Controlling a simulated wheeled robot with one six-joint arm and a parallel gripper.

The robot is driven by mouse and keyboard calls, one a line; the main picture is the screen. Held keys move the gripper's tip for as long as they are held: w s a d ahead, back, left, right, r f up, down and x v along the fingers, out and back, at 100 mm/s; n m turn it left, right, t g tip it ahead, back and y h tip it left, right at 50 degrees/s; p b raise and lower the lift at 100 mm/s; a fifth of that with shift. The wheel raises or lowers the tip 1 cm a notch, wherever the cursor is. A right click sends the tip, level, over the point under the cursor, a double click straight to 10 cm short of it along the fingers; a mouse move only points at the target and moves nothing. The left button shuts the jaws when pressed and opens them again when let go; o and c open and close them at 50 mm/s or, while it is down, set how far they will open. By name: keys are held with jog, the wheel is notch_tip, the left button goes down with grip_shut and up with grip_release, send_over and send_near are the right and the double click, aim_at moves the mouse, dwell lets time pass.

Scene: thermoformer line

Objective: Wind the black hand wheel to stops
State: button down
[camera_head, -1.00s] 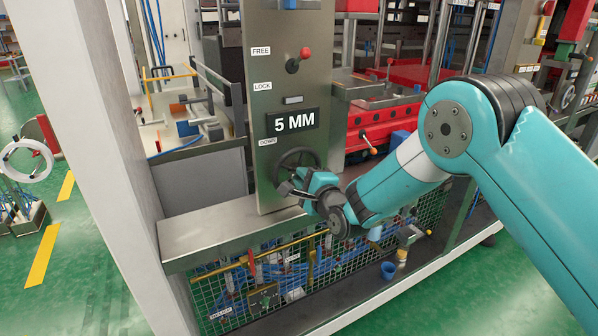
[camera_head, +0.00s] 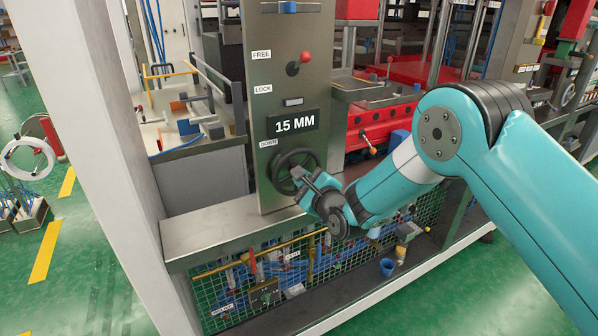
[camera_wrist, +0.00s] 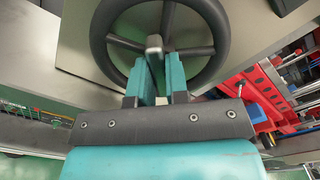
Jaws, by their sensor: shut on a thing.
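The black hand wheel (camera_head: 272,172) is mounted low on the grey upright panel (camera_head: 285,105), beside the DOWN label. Its thick rim and spokes fill the top of the wrist view (camera_wrist: 98,40). My gripper (camera_head: 305,178) is at the lower right part of the wheel. In the wrist view, its teal fingers (camera_wrist: 160,82) are closed on the wheel's grey handle (camera_wrist: 154,43), whose end stands up between them. The fingers hide part of the wheel's lower side. The display (camera_head: 294,124) above the wheel reads 15 MM.
A red-knobbed lever (camera_head: 299,63) sits between the FREE and LOCK labels. A bare metal ledge (camera_head: 205,232) runs below the wheel, above green mesh (camera_head: 235,290). A white post (camera_head: 95,120) stands left; red machinery (camera_head: 375,125) is right of the panel.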

jog(key=shift+f+m+p, duration=0.1)
jog(key=shift+m+p, duration=0.6)
jog(key=shift+m, duration=0.7)
jog(key=m+p, duration=0.1)
jog(key=m, duration=0.1)
jog(key=shift+m+p, duration=0.3)
jog(key=c, duration=1)
grip_release()
jog(key=shift+d, duration=0.1)
jog(key=shift+c, duration=0.2)
